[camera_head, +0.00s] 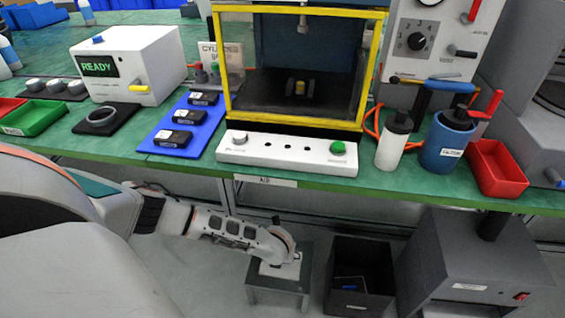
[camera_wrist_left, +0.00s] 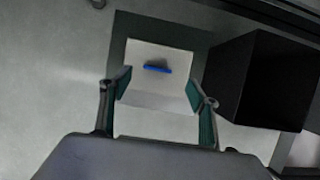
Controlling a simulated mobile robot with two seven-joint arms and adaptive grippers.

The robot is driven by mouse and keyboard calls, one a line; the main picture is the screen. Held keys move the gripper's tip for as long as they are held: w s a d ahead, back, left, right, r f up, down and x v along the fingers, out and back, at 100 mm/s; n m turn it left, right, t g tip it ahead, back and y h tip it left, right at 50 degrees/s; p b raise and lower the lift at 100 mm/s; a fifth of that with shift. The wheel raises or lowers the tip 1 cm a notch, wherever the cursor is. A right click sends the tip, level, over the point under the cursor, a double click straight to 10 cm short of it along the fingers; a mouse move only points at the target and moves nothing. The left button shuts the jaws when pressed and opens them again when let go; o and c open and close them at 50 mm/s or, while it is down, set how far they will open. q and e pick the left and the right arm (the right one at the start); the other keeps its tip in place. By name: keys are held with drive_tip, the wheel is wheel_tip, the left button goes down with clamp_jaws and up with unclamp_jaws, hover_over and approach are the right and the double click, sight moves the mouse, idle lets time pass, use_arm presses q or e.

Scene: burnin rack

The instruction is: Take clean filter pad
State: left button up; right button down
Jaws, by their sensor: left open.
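A white square pad (camera_wrist_left: 160,60) with a blue tab (camera_wrist_left: 157,69) lies on a low grey stand (camera_head: 278,284). The pad (camera_head: 281,269) also shows in the head view, partly hidden by my left arm. My left gripper (camera_wrist_left: 158,90) is open, with its two green-faced fingers apart over the near part of the pad. The blue tab is beyond the fingertips and not between them. Whether the fingers touch the pad cannot be told. My right gripper is not in view.
A black open bin (camera_head: 360,278) with something blue inside stands right of the stand. A dark grey machine (camera_head: 470,265) stands farther right. The green bench (camera_head: 300,178) overhangs behind, holding a yellow-framed press (camera_head: 232,60). Floor left of the stand is clear.

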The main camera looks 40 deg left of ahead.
use_arm(q)
drive_tip(key=b+x, duration=0.1)
drive_tip(key=x, duration=0.1)
drive_tip(key=s+b+x, duration=0.1)
drive_tip(key=x, duration=0.1)
drive_tip(key=b+x, duration=0.1)
drive_tip(key=x, duration=0.2)
drive_tip(key=shift+s+f, duration=0.25)
drive_tip(key=shift+s, duration=0.05)
drive_tip(key=shift+w+b, duration=0.2)
drive_tip(key=shift+b, duration=0.1)
drive_tip(key=shift+w+r, duration=0.2)
drive_tip(key=c, duration=1.2)
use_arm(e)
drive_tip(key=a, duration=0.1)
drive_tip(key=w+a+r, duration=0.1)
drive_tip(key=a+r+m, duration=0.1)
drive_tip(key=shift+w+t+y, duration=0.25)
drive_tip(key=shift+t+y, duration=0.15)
